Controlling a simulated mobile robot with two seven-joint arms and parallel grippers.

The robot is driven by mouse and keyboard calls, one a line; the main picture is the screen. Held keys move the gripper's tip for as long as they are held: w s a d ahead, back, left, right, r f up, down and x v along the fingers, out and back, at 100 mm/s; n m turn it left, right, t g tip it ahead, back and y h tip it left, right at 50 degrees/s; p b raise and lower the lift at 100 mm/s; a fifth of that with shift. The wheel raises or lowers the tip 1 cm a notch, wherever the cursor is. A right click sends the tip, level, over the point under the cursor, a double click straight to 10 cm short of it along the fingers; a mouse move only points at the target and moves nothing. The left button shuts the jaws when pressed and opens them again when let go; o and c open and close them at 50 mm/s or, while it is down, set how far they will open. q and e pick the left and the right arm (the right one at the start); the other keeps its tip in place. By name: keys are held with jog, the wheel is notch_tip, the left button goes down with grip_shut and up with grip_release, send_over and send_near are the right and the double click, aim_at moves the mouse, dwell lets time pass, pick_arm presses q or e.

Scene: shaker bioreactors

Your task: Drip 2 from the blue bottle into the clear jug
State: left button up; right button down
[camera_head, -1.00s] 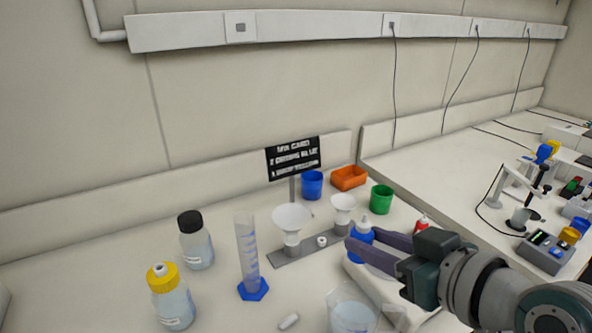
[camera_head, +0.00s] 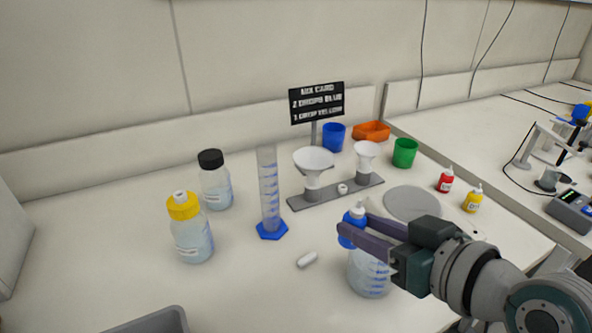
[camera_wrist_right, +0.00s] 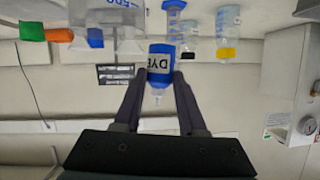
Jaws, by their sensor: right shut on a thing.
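The blue bottle (camera_head: 352,226) is a small dropper bottle with a white nozzle, standing upright in my right gripper (camera_head: 345,237). It also shows in the right wrist view (camera_wrist_right: 160,66), with part of the word "DYE" on its label. My right gripper is shut on its sides. The clear jug (camera_head: 369,276) stands on the bench, holding pale liquid or tint with blue marks. The bottle appears just above or behind the jug's rim; the gripper fingers hide part of the rim. The left gripper is not in view.
A mix card sign (camera_head: 316,102) stands behind two white funnels (camera_head: 313,160) on a grey stand. A measuring cylinder (camera_head: 269,195), yellow-capped bottle (camera_head: 191,230) and black-capped bottle (camera_head: 215,182) stand left. Red (camera_head: 446,180) and yellow (camera_head: 473,199) droppers stand right of a bare grey disc (camera_head: 412,203).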

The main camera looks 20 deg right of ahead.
jog(key=shift+d+r+m+t+y+b, duration=0.15)
jog(key=shift+m+t+y+b, duration=0.65)
jog(key=shift+m+b, duration=1.75)
jog(key=shift+d+r+m+t+y+b, duration=0.1)
jog(key=shift+m+t+y+b, duration=0.15)
jog(key=shift+m+y+b, duration=2.1)
jog(key=shift+d+r+m+t+h+b, duration=0.15)
jog(key=shift+m+t+b, duration=0.4)
jog(key=shift+m+b, duration=2.1)
jog(key=b, duration=0.2)
jog(key=d+b, duration=0.1)
jog(key=shift+w+d+r+t+b, duration=0.1)
jog(key=shift+d+r+t+b, duration=0.15)
jog(key=shift+d+t+b, duration=0.1)
jog(key=shift+r, duration=0.15)
jog(key=shift+d+r+m+t, duration=0.15)
jog(key=shift+m+t, duration=0.1)
jog(key=shift+m, duration=0.3)
